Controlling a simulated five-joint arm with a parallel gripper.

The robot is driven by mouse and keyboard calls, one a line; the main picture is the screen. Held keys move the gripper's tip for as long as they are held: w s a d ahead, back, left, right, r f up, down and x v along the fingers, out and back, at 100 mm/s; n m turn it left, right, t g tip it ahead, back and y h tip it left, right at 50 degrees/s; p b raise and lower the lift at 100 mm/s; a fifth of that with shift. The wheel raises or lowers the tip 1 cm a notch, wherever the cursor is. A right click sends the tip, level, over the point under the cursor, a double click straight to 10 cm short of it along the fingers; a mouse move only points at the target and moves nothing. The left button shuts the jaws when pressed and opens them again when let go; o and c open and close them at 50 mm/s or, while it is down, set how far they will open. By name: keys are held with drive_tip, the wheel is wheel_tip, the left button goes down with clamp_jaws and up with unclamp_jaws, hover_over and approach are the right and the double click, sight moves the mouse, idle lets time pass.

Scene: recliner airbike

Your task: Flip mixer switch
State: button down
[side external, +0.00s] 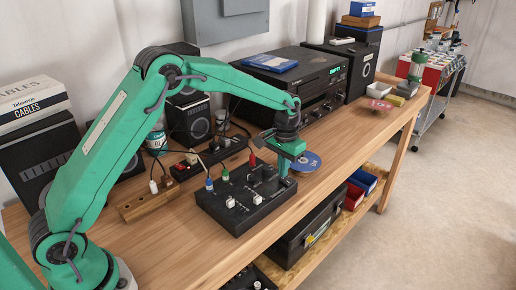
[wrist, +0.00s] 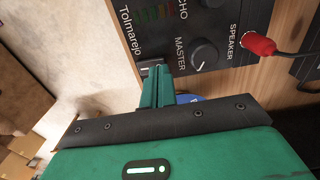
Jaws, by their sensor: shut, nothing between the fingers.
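The mixer (side external: 232,212) is a black box with knobs and plugs on the wooden bench, in the middle of the side external view. The wrist view shows its dark panel (wrist: 222,70) with labels "MASTER", "ECHO" and "SPEAKER". A small grey switch-like part (wrist: 150,64) sits at the panel edge, partly hidden by my fingertips. My gripper (side external: 284,171) points down at the mixer's right end. In the wrist view my green fingers (wrist: 157,78) are shut together and empty, right beside that part. I cannot tell whether they touch it, or the switch's position.
A red plug (wrist: 259,44) with a cable is in the mixer panel. A blue disc (side external: 306,162) lies right behind the mixer. A black stereo deck (side external: 305,78) stands at the back. The bench's front right is clear.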

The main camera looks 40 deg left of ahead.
drive_tip(key=shift+f, duration=0.65)
idle(0.5)
drive_tip(key=shift+r, duration=3.5)
drive_tip(key=shift+r, duration=0.15)
